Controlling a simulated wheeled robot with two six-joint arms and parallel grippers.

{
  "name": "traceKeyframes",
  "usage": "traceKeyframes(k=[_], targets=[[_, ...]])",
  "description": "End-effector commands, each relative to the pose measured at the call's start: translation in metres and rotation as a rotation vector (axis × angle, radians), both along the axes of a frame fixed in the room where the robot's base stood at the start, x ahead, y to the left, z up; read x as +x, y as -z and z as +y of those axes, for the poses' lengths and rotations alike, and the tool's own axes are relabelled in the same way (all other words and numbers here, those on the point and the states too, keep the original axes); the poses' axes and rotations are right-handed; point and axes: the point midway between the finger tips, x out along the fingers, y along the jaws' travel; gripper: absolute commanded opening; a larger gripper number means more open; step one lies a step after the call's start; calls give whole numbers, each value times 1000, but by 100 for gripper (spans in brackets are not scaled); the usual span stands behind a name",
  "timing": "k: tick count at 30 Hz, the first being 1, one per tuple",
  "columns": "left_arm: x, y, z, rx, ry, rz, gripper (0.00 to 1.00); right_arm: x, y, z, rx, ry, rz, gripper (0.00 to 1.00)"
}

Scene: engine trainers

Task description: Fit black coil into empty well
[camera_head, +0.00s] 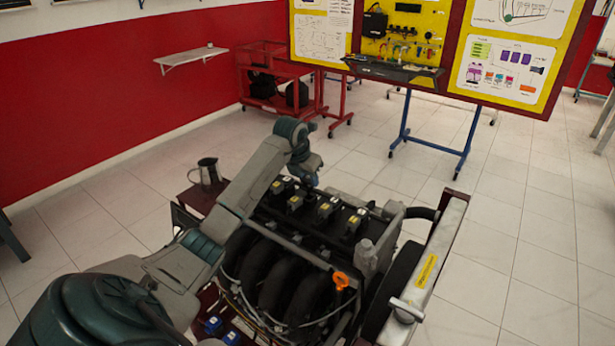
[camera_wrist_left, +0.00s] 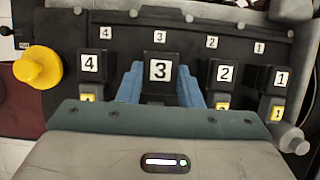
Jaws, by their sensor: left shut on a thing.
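My left gripper (camera_head: 308,178) is over the far side of the engine (camera_head: 290,235) in the head view. Its blue fingers (camera_wrist_left: 160,85) show in the left wrist view, shut on a black coil with a white "3" label (camera_wrist_left: 160,72). The held coil looks larger than its neighbours and lines up with the small "3" mark on the cover. The well beneath it is hidden, so I cannot tell whether the coil is seated. Coils marked 4 (camera_wrist_left: 90,65), 2 (camera_wrist_left: 224,74) and 1 (camera_wrist_left: 281,79) stand in the row beside it. My right gripper is out of view.
A yellow knob (camera_wrist_left: 40,68) is left of coil 4. An orange handle (camera_head: 341,280) rises at the engine's near right. A metal jug (camera_head: 207,172) stands on a dark red surface left of the engine.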

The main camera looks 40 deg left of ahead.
Motion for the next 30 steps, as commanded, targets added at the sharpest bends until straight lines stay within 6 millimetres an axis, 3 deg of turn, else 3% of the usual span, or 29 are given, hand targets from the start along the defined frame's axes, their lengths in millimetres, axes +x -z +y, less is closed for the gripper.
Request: traceKeyframes(k=[30], targets=[[-1,19,1,0,0,0,6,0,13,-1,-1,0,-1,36]])
